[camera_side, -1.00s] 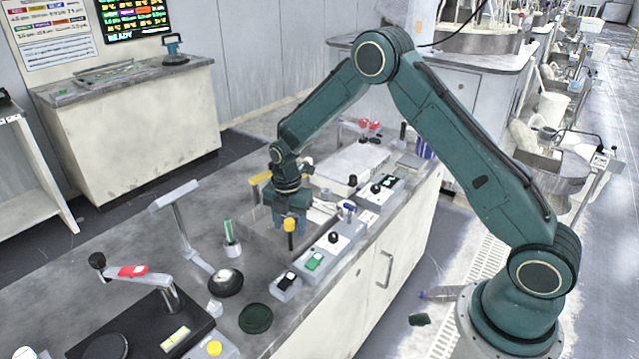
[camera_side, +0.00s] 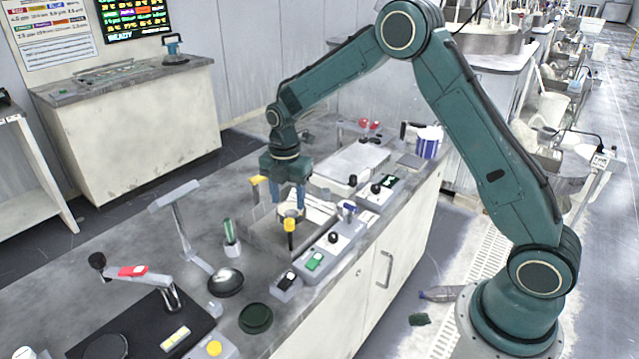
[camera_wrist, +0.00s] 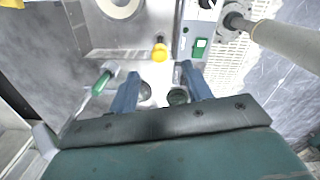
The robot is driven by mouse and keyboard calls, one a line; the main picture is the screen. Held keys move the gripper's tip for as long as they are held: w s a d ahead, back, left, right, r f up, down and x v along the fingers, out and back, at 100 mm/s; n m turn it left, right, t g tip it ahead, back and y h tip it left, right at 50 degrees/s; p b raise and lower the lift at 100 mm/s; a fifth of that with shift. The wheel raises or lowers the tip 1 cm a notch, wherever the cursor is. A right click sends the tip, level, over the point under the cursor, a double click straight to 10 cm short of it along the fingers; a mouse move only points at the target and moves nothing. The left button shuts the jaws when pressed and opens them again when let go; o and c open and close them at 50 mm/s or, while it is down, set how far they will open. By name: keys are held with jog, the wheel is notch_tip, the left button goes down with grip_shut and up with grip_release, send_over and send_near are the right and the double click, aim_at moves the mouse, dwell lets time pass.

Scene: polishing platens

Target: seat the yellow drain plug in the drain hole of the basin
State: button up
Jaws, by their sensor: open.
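The yellow drain plug (camera_side: 290,224) stands upright at the near end of the basin (camera_side: 262,240), its yellow head on a dark stem. In the wrist view the plug (camera_wrist: 160,52) shows above my fingertips, by the edge of the grey basin floor. My gripper (camera_side: 289,206) is open, pointing down, above and behind the plug's head in the side view, with nothing held. In the wrist view its blue fingers (camera_wrist: 160,92) are apart. A pale ring (camera_wrist: 120,8) shows at the top of the wrist view; I cannot tell whether it is the drain hole. The plug's lower end is unclear.
Switch boxes with a green button (camera_side: 314,261) line the counter's front edge. A blue striped cup (camera_side: 429,142) is at the far right.

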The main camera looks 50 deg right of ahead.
notch_tip(320, 180, up, 6)
jog(key=shift+f, duration=0.25)
dwell(0.5)
